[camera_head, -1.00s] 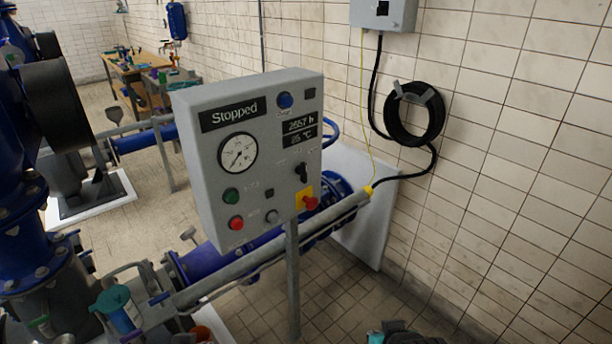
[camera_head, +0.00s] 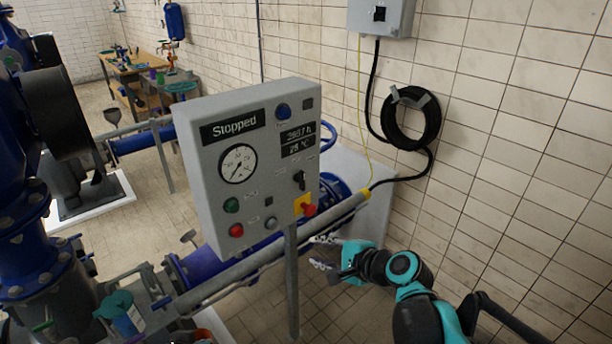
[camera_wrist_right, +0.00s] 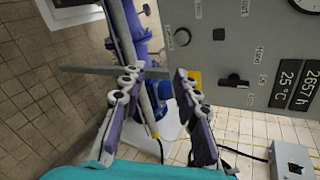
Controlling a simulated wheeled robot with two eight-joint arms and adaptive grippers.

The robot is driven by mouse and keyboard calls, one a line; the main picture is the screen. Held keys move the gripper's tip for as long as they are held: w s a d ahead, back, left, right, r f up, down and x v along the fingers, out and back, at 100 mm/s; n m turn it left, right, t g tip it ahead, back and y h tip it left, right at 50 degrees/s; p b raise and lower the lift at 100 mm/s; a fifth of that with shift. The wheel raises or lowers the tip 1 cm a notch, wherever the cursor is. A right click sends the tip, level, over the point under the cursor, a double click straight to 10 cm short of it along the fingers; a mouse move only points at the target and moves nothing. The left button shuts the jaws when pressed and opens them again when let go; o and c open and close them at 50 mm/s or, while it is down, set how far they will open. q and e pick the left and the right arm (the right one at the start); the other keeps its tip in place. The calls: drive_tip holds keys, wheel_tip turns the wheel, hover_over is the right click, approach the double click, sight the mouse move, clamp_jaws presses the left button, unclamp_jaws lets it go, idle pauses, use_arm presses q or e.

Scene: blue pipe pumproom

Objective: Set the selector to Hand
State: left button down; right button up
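The selector (camera_head: 299,180) is a small black knob on the grey control panel (camera_head: 208,160), right of the gauge and below the two displays. Its handle stands about upright on the panel. It also shows in the right wrist view (camera_wrist_right: 234,82), where the panel appears turned sideways. My left gripper is not in view.
A red mushroom button (camera_head: 309,209) on a yellow plate sits just below the selector. Green (camera_head: 231,205) and red (camera_head: 236,230) buttons are lower left. A tiled wall with a coiled cable (camera_head: 410,117) stands right.

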drive_tip(key=w+r+m+t+y+p, duration=0.1)
drive_tip(key=w+r+m+t+y, duration=0.1)
drive_tip(key=w+r+m, duration=0.45)
drive_tip(key=m+t+y+p, duration=0.1)
drive_tip(key=m+t, duration=0.2)
drive_tip(key=m, duration=0.4)
approach(304, 181)
drive_tip(key=w, duration=0.2)
drive_tip(key=x, duration=0.5)
drive_tip(key=b+x, duration=0.1)
drive_tip(key=x, duration=0.1)
drive_tip(key=shift+a, duration=0.55)
clamp_jaws()
